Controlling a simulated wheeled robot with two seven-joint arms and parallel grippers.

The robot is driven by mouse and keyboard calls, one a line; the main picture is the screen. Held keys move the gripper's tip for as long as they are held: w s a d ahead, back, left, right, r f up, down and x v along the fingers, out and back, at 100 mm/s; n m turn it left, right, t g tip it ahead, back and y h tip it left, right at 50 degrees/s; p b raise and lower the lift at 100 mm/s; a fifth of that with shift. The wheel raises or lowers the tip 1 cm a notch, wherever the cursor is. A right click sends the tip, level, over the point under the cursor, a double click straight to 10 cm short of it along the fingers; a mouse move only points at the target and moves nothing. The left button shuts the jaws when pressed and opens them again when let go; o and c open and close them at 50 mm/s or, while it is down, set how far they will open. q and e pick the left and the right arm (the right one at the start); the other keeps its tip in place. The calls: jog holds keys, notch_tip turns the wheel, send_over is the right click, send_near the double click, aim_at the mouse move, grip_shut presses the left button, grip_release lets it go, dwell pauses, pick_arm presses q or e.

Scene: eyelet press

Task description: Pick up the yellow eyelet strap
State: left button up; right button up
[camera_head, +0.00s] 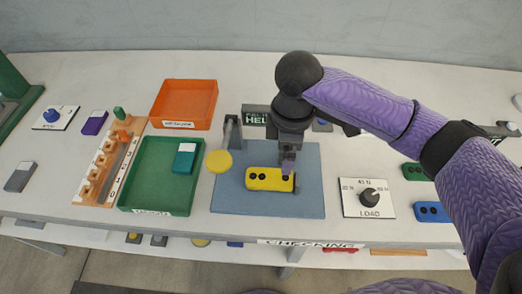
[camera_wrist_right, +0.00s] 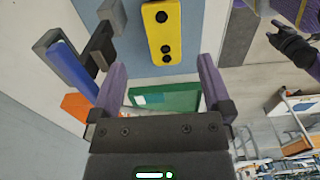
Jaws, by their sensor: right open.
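The yellow eyelet strap (camera_head: 270,179) lies flat on the blue mat (camera_head: 232,200), with dark eyelets along its top. In the right wrist view the strap (camera_wrist_right: 161,32) shows beyond my fingertips, with a gap between. My right gripper (camera_head: 288,165) is over the right part of the strap and partly hides it. In the wrist view the two purple fingers of the right gripper (camera_wrist_right: 160,80) stand wide apart with nothing between them.
A green tray (camera_head: 128,190) holding a teal block (camera_head: 184,158) and an orange tray (camera_head: 157,100) stand left of the mat. A yellow disc (camera_head: 218,161) is at the mat's left edge. The LOAD dial (camera_head: 368,197) and green and blue straps (camera_head: 432,212) lie right.

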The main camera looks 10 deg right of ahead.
aim_at(284, 178)
jog(key=f+b, duration=0.2)
jog(key=f, duration=0.3)
jog(key=f+b, duration=0.2)
jog(key=f, duration=0.2)
jog(key=shift+s+f, duration=0.2)
jog(key=shift+f, duration=0.25)
pick_arm(q)
jog(key=f, duration=0.2)
jog(key=s+f, duration=0.1)
jog(key=shift+s+a+f, duration=0.1)
jog(key=shift+f, duration=0.3)
pick_arm(e)
jog(key=shift+c, duration=0.5)
jog(key=c, duration=1.1)
jog(key=shift+o, duration=0.2)
jog(key=shift+r, duration=0.25)
